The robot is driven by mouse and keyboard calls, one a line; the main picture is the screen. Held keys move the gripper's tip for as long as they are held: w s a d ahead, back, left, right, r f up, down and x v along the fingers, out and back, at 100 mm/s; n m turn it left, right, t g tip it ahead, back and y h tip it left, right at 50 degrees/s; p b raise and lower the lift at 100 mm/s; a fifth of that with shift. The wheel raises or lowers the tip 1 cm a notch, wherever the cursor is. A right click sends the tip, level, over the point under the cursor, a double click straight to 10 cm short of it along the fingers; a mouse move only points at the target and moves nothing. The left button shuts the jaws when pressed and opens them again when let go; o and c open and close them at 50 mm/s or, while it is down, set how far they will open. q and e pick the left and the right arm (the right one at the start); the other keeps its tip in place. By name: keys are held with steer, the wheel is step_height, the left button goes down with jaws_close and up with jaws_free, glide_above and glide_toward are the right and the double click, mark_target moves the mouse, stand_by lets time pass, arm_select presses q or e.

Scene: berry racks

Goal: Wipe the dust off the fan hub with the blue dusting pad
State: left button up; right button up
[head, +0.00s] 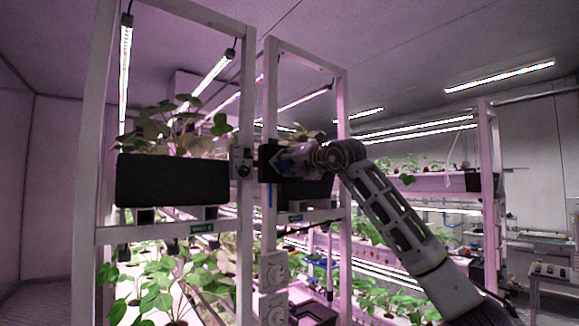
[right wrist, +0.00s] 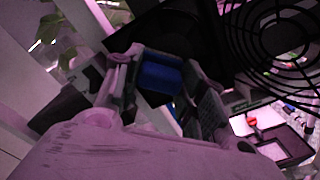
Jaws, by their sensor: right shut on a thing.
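My right gripper (head: 284,161) is raised beside the white rack post in the head view. In the right wrist view the gripper (right wrist: 158,88) is shut on the blue dusting pad (right wrist: 160,76), which sits between its fingers. The black fan (right wrist: 236,45) with its ring-shaped grille fills the upper right of that view. The fan hub (right wrist: 284,37) is dark at the middle of the rings, to the right of the pad and apart from it in the picture. Dust on it cannot be made out. My left gripper is in neither view.
White rack posts (head: 246,110) stand close to my right gripper. A black planter (head: 170,181) with leafy plants is on the left rack, and more plants grow below. Another lit rack (head: 490,180) stands at the right. A dark tray (right wrist: 284,146) lies below the fan.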

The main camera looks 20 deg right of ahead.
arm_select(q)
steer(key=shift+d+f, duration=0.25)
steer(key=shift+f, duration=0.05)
arm_select(e)
steer(key=shift+s+a, duration=0.25)
steer(key=shift+a, duration=0.5)
